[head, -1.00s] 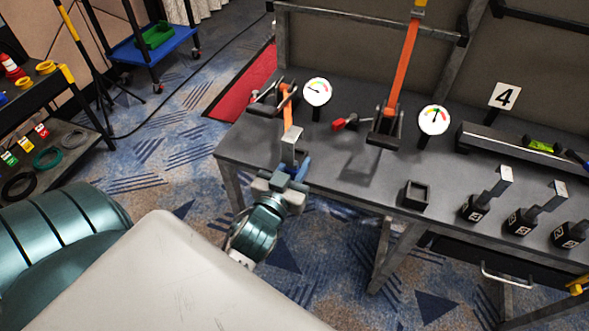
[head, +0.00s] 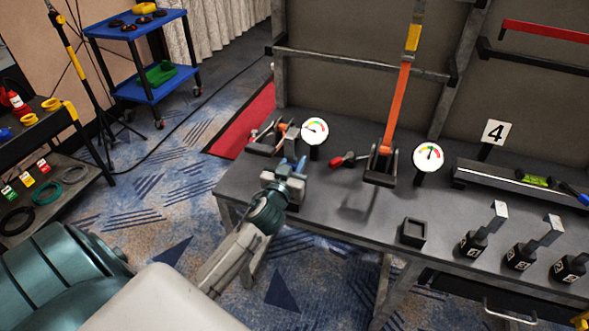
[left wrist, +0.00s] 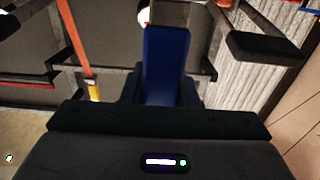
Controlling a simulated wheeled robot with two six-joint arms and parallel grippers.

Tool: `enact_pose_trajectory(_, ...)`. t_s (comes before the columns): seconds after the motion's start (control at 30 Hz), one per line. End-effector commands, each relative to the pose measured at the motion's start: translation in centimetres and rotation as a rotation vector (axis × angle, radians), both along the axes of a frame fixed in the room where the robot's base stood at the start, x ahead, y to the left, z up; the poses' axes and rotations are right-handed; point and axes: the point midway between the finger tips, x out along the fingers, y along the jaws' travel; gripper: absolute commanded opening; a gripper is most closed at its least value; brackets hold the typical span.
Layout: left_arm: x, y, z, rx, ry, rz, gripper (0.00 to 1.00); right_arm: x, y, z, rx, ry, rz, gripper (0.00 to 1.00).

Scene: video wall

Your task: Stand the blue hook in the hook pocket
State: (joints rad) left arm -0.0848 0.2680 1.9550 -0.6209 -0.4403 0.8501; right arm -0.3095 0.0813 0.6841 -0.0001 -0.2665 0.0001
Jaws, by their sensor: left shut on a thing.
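My left gripper (head: 290,177) is shut on the blue hook (head: 301,166), above the left part of the grey table. In the left wrist view the hook (left wrist: 166,62) stands up as a blue slab between the fingers, with a grey plate beyond its far end. A grey plate also shows just above the gripper in the head view. The lower part of the hook is hidden by the fingers. A small black open-topped square box (head: 413,233), which looks like the hook pocket, sits near the table's front edge, right of the gripper. My right gripper is not in view.
A dial gauge (head: 315,131) and a dark clamp (head: 262,140) stand close behind the gripper. A red-handled lever (head: 343,160) and an orange strap (head: 397,105) in a ratchet are further right. Numbered black blocks (head: 474,243) stand right of the box. Bare tabletop lies between gripper and box.

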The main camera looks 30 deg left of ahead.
Motion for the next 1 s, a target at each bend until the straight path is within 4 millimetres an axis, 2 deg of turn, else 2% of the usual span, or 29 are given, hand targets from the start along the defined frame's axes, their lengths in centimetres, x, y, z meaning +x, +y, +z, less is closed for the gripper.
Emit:
enact_pose_trajectory(0.27, 0.0, 0.0, -3.4, 0.001, 0.002, 0.000, 0.07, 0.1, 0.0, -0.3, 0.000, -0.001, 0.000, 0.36)
enact_pose_trajectory(0.77, 0.0, 0.0, -3.7, 0.000, 0.000, -0.001, 0.07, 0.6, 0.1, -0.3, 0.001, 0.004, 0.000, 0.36)
enact_pose_trajectory(0.8, 0.0, 0.0, -3.7, 0.000, 0.000, -0.001, 0.33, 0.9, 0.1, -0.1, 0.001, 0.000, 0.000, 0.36)
enact_pose_trajectory(0.9, 0.0, 0.0, -3.7, 0.000, 0.001, -0.001, 0.49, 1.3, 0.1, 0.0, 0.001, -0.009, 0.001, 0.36)
enact_pose_trajectory(1.0, 0.0, 0.0, -3.7, 0.000, 0.001, -0.001, 0.49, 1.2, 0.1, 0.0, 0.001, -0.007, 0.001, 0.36)
